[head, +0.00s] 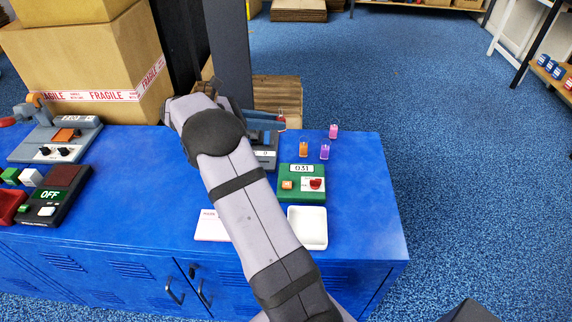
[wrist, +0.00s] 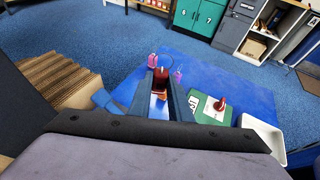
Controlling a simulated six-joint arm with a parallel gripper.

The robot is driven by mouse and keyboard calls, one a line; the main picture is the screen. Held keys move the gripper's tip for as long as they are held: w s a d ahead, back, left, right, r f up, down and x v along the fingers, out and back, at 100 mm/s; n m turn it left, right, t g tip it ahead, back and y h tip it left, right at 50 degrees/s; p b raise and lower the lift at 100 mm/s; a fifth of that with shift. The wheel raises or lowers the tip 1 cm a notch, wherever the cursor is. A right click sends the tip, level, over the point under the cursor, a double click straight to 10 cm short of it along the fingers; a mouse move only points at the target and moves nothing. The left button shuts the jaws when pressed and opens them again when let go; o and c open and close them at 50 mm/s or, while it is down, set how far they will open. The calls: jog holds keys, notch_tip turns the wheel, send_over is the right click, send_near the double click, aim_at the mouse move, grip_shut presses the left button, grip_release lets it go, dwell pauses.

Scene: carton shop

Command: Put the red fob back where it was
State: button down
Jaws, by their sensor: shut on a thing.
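My gripper (head: 279,122) is shut on the red fob (head: 282,114), which is small in the head view and partly covered by the jaws. In the wrist view the fob (wrist: 161,76) is dark red with a loop at its top, between the two fingers (wrist: 160,88). The fob appears to be above the blue bench top, behind the other fobs. An orange fob (head: 303,150), a purple fob (head: 325,152) and a pink fob (head: 333,131) stand upright on the bench, to the right of my gripper. Pink (wrist: 152,61) and purple (wrist: 178,74) also show in the wrist view.
A white tray (head: 308,241) is nearer. A grey device (head: 266,157) is partly hidden by my arm. The bench's right side (head: 365,195) is clear.

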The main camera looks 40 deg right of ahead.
aim_at(278, 158)
jog(key=shift+s+d+m+g, duration=0.3)
jog(key=shift+d+g, duration=0.1)
jog(key=shift+d, duration=0.3)
jog(key=shift+f+b, duration=0.45)
jog(key=shift+f, duration=4.45)
jog(key=shift+f, duration=0.25)
jog(key=c, duration=1.6)
grip_release()
jog(key=shift+s+a+f, duration=0.1)
jog(key=shift+c, duration=0.2)
jog(key=shift+r, duration=0.25)
jog(key=v, duration=1.2)
jog(key=shift+r, duration=0.25)
